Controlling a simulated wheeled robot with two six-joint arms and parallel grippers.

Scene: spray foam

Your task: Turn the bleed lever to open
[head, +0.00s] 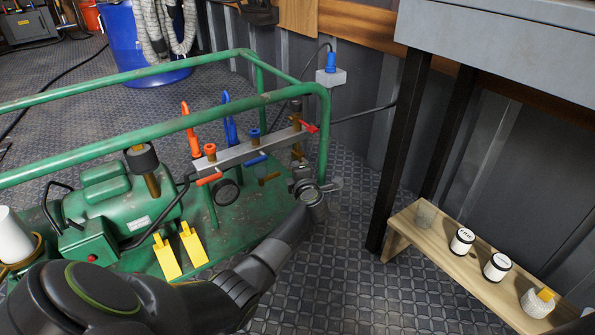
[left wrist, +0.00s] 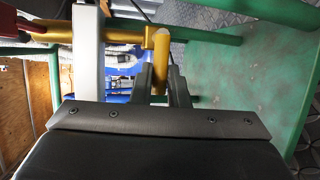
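The grey manifold bar (head: 245,150) runs across the green frame, with orange and blue valves along it. At its right end are a red handle (head: 309,126) and a short brass pipe (head: 297,151). In the left wrist view a brass lever (left wrist: 160,66) hangs from the brass pipe (left wrist: 120,35) beside the pale bar (left wrist: 88,70). My left gripper (left wrist: 162,80) has one finger on each side of this lever, close against it, and appears shut on it. In the head view my left gripper (head: 303,180) is just below the bar's right end; its fingertips are hard to make out.
A green tubular frame (head: 322,140) surrounds the machine close to my left gripper. Two yellow pedals (head: 180,254) stand on the base. A wooden shelf (head: 415,240) with small jars is at right. Patterned floor (head: 350,255) lies clear between them.

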